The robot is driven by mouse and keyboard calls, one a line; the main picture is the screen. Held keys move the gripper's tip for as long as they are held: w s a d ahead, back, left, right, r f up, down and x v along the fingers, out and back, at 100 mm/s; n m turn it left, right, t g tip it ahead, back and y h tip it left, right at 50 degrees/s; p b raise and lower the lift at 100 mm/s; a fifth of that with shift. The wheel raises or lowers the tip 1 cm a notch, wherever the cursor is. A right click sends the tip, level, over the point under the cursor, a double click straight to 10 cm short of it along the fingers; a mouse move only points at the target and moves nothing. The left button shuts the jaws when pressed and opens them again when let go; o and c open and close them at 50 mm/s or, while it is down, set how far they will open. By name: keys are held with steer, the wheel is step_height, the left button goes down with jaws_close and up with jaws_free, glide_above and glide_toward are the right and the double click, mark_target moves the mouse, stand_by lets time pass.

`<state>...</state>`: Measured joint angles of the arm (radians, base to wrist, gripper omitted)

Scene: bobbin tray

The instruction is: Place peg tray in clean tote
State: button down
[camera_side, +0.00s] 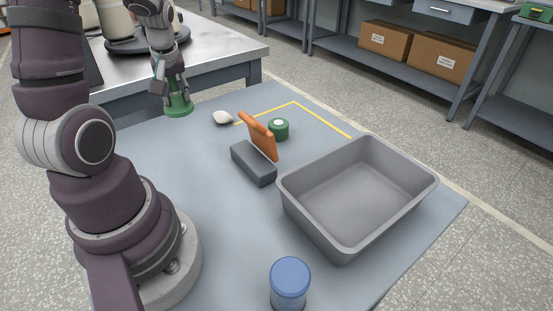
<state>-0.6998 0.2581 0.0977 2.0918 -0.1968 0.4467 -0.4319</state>
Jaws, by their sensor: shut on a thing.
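The peg tray (179,109) appears as a green round base under my gripper, at the far left of the blue-grey table. My gripper (171,91) points down and is shut on the peg tray from above. The fingers hide the upper middle of the tray. I cannot tell whether its base touches the table or hangs just above it. The clean tote (325,241) is a large grey open bin on the right side of the table. It looks empty and stands well apart from my gripper.
Between gripper and tote are a white rounded object (223,118), a green cylinder with a pale top (279,130), an upright orange panel (259,137) and a dark grey block (253,164). A blue-lidded jar (290,281) stands at the front. The table's left middle is clear.

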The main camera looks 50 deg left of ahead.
step_height(320, 180, up, 5)
steer(key=w+d+m+t, duration=0.2)
steer(key=w+d+m, duration=0.3)
steer(key=w, duration=0.3)
steer(key=m+t+h, duration=0.1)
steer(key=m+h, duration=0.5)
steer(key=m, duration=1)
glide_above(361, 204)
steer(key=s+a, duration=0.1)
steer(key=f, duration=1.5)
steer(key=shift+s+d, duration=0.1)
steer(key=shift+s, duration=0.1)
